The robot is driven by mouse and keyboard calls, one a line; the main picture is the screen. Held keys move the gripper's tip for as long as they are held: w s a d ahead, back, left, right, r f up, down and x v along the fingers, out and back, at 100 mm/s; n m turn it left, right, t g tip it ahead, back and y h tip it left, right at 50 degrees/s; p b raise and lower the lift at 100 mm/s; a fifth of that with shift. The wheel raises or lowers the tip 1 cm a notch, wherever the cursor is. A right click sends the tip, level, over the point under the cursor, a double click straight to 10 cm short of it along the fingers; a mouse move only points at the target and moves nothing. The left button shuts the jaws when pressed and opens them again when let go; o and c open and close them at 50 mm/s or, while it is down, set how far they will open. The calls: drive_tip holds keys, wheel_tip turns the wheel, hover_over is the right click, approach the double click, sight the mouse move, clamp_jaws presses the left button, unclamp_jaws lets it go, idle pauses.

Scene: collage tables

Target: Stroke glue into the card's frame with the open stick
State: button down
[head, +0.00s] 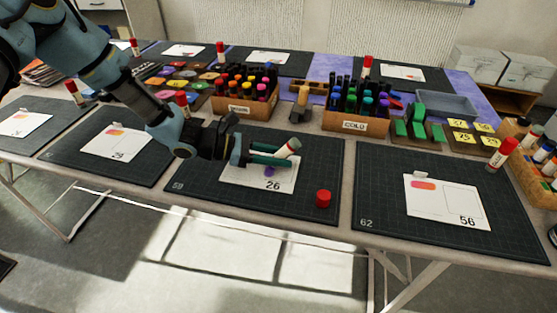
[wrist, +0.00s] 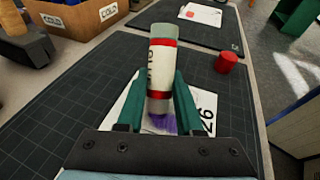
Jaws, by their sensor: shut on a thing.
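My gripper (head: 276,156) is shut on a glue stick (head: 291,147), a white tube with a red band and a grey-green end. The stick also shows between the green fingers in the wrist view (wrist: 162,70). It looks slightly tilted over the white card marked 26 (head: 240,176). A purple glue smear (head: 271,171) lies on the card below the stick, and it shows in the wrist view too (wrist: 162,123). I cannot tell whether the stick's lower end touches the card. The fingers hide part of the card and its frame. A red cap (head: 323,198) stands on the mat, right of the card.
The card lies on a dark mat (head: 320,160). Behind stand the WARM crate (head: 225,104), the COLD crate (head: 380,125) and a wooden stamp (head: 300,103). The mat's front left is bare.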

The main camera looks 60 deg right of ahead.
drive_tip(key=shift+d, duration=0.2)
drive_tip(key=shift+w+d+f+b, duration=0.1)
drive_tip(key=shift+w+d+b, duration=0.15)
drive_tip(key=shift+d, duration=0.4)
drive_tip(key=shift+w+d+b, duration=0.1)
drive_tip(key=shift+w+d, duration=0.25)
drive_tip(key=shift+d, duration=0.3)
drive_tip(key=shift+s+d, duration=0.2)
drive_tip(key=shift+s, duration=0.35)
drive_tip(key=shift+s+d, duration=0.1)
drive_tip(key=shift+s, duration=0.5)
drive_tip(key=shift+s+a, duration=0.25)
drive_tip(key=shift+a, duration=0.55)
drive_tip(key=shift+s+a, duration=0.25)
drive_tip(key=shift+a, duration=0.55)
drive_tip(key=shift+a, duration=0.1)
